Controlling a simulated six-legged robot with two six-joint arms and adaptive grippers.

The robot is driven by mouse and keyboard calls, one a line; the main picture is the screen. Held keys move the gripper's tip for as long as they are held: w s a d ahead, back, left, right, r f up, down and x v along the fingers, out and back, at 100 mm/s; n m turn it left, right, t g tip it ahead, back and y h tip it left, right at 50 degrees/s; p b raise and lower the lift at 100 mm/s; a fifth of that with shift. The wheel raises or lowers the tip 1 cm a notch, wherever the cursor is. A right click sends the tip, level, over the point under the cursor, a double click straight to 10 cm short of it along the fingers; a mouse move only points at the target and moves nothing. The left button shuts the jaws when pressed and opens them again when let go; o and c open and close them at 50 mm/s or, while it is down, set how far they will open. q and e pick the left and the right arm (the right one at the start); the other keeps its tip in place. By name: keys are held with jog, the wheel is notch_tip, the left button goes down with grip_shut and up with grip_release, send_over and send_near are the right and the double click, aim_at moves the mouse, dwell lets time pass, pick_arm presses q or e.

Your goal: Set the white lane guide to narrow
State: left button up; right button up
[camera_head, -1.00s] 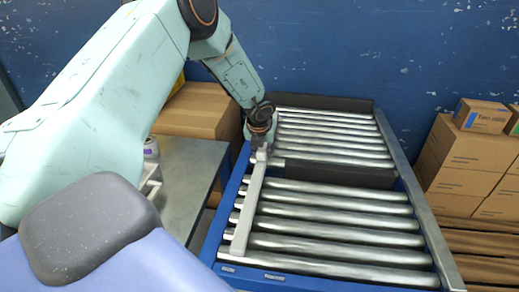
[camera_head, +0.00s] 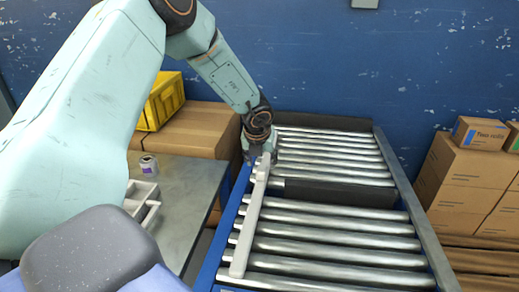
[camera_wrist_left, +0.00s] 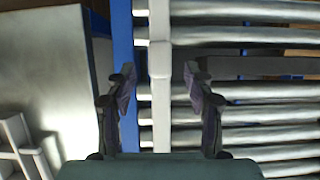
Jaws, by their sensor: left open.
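The white lane guide (camera_head: 252,218) is a long pale bar lying lengthwise over the left side of the roller conveyor (camera_head: 330,226). Short roller ends show to its left. In the left wrist view the guide (camera_wrist_left: 160,105) runs up the middle, between my two dark fingers. My left gripper (camera_wrist_left: 158,78) is open, with one finger on each side of the bar and gaps to both. In the head view my left gripper (camera_head: 257,156) is at the far end of the guide; its fingertips are mostly hidden there. My right gripper is not in view.
A dark plate (camera_head: 340,193) crosses the conveyor between two roller sections. A grey table (camera_head: 188,190) with a white tray (camera_head: 143,203) and a small can (camera_head: 148,165) stands at left. A yellow bin (camera_head: 162,101) sits on cardboard behind. Stacked boxes (camera_head: 462,170) stand right.

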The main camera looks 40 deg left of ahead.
pick_arm(q)
jog(key=v, duration=0.7)
jog(key=shift+f, duration=0.15)
